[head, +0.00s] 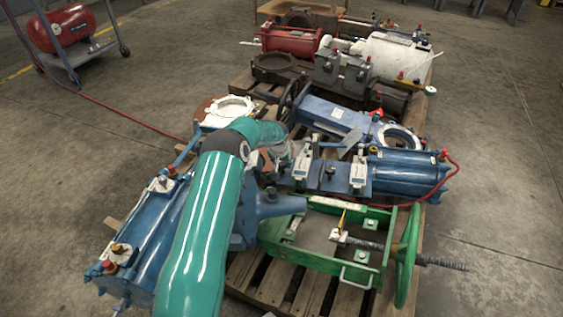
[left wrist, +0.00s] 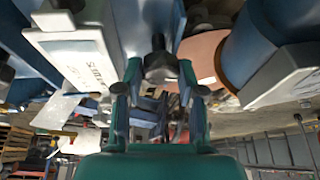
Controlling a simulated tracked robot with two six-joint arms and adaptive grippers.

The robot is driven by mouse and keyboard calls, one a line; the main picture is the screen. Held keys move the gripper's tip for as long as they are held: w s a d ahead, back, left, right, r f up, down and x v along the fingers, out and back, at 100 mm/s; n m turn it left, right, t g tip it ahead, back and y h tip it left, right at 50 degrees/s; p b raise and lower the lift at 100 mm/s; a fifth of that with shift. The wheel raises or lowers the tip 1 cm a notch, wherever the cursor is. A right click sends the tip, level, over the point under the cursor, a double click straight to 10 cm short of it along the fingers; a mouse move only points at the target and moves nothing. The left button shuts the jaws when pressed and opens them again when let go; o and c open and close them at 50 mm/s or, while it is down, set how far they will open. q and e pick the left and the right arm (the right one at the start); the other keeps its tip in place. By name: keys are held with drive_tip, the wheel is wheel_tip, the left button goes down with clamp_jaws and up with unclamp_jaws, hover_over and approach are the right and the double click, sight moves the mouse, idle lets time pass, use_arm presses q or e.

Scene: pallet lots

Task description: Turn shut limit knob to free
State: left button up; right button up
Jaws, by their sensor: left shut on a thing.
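My left arm (head: 205,215) reaches over the pallet to a blue valve actuator, and it hides part of the blue body. In the left wrist view my left gripper (left wrist: 159,70) has its two fingers closed on a dark knob (left wrist: 160,60) with a short stem. In the head view the knob and fingertips are hidden or too small to tell apart. A white labelled block (left wrist: 82,52) is beside the fingers in the left wrist view. The knob's setting cannot be read. My right gripper is not in view.
A blue cylinder (head: 408,172) lies right of the arm. A green frame with a handwheel (head: 407,255) stands in front. White-labelled brackets (head: 303,165) rise close to the arm. A red hose (head: 120,112) runs from the red compressor (head: 62,30). Floor at right is clear.

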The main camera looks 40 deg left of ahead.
use_arm(q)
drive_tip(key=shift+f+n+b, duration=0.2)
drive_tip(key=shift+n+b, duration=0.3)
drive_tip(key=shift+b, duration=0.25)
drive_tip(key=shift+r+n+y+b, duration=0.15)
drive_tip(key=shift+n+y+b, duration=0.15)
drive_tip(key=shift+n+b, duration=0.1)
drive_tip(key=shift+r, duration=0.1)
drive_tip(key=o, duration=0.8)
drive_tip(key=shift+o, duration=0.2)
drive_tip(key=v, duration=1.2)
drive_tip(key=shift+w, duration=0.3)
